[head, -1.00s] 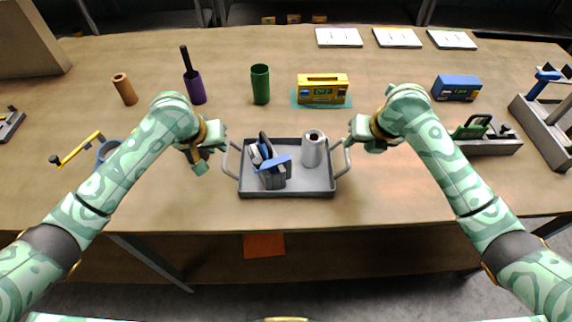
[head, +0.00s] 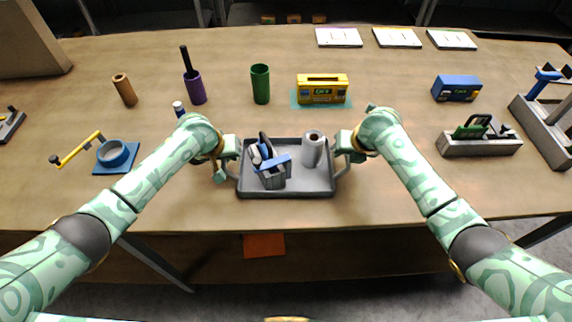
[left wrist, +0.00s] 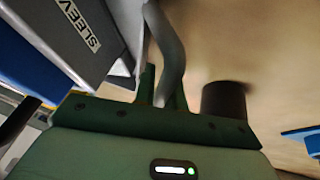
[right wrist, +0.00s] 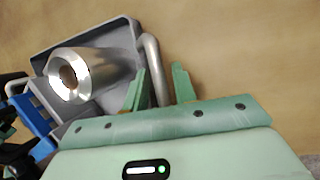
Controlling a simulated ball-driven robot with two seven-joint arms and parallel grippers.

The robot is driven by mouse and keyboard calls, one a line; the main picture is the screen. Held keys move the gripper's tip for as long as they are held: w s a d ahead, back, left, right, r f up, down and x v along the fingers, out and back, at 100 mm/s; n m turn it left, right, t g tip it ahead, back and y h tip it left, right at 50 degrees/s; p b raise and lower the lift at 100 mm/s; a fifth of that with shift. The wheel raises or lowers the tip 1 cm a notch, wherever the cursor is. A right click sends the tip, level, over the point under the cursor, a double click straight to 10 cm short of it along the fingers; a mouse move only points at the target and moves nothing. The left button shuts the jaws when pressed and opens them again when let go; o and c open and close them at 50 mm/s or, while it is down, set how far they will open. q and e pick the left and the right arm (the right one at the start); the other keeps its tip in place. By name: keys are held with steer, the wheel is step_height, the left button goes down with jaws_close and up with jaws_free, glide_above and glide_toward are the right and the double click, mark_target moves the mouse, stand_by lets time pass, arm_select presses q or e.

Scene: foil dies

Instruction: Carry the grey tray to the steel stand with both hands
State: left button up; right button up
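The grey tray (head: 305,190) lies on the table near its front edge, with a bent handle at each side. It holds a silver hollow cylinder (head: 313,149) and a grey-and-blue part (head: 272,168). My left gripper (head: 233,172) is at the left handle; in the left wrist view (left wrist: 163,88) its fingers close against the handle bar from both sides. My right gripper (head: 345,163) is at the right handle; in the right wrist view (right wrist: 160,88) its fingers stand apart, with the bar between them and a gap showing. I cannot tell which grey fixture is the steel stand.
At right are a grey fixture with a green handle (head: 479,147) and a larger one with a blue handle (head: 546,118). A yellow box (head: 322,89), green cup (head: 260,84) and blue box (head: 456,88) stand behind the tray. A blue ring fixture (head: 113,155) is left.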

arm_select(q)
jaws_close()
arm_select(e)
jaws_close()
arm_select(q)
steer(key=shift+w+r, duration=0.1)
steer(key=shift+r, duration=0.1)
arm_select(e)
steer(key=shift+w+r, duration=0.1)
steer(key=shift+r, duration=0.1)
